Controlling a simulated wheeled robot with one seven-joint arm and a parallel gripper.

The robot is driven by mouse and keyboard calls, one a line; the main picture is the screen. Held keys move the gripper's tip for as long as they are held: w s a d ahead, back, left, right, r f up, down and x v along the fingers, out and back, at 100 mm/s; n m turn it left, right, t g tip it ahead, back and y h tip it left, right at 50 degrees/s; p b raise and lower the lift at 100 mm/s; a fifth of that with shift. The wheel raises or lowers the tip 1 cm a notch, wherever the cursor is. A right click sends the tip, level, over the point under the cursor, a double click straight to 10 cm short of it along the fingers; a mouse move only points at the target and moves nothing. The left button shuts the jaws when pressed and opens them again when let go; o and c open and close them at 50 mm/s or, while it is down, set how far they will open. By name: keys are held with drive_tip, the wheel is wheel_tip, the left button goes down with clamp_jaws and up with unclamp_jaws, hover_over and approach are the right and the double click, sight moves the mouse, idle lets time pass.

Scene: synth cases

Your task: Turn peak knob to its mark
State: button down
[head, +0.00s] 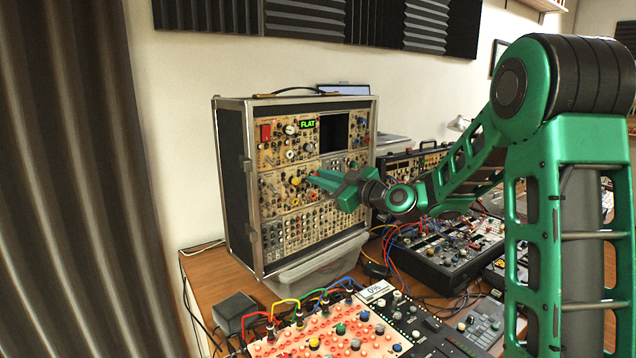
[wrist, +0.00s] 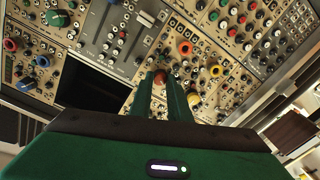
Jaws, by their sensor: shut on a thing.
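The modular synth case (head: 233,170) stands upright on the table, its panel full of knobs. My gripper (head: 312,179) reaches its middle rows from the right. In the wrist view my gripper (wrist: 168,80) has its two green fingers close together around a reddish-brown knob (wrist: 160,77). The fingers are shut on this knob, and hide its sides. No label or mark for the peak knob is readable in either view, and the knob's pointer cannot be made out.
A yellow knob (head: 296,181) sits just left of my fingertips. A display reading FLAT (head: 307,124) is above, beside a dark opening (head: 334,133) in the panel. Patch cables and other devices, including a black mixer-like unit (head: 450,250), crowd the wooden table.

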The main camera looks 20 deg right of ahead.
drive_tip(key=shift+s+a+f+n, duration=0.1)
drive_tip(key=shift+a+n, duration=0.05)
drive_tip(key=shift+n, duration=2.15)
drive_tip(key=shift+a+f+n, duration=0.1)
drive_tip(key=shift+a+n, duration=0.1)
drive_tip(key=shift+n, duration=2.1)
drive_tip(key=shift+s+a+f+n, duration=0.1)
drive_tip(key=shift+a+n, duration=0.05)
drive_tip(key=shift+n, duration=2.45)
drive_tip(key=c, duration=1.7)
unclamp_jaws()
drive_tip(key=shift+w+d+h, duration=0.1)
drive_tip(key=shift+h, duration=0.2)
drive_tip(key=shift+o, duration=0.2)
drive_tip(key=shift+d+r, duration=0.1)
drive_tip(key=shift+r, duration=0.05)
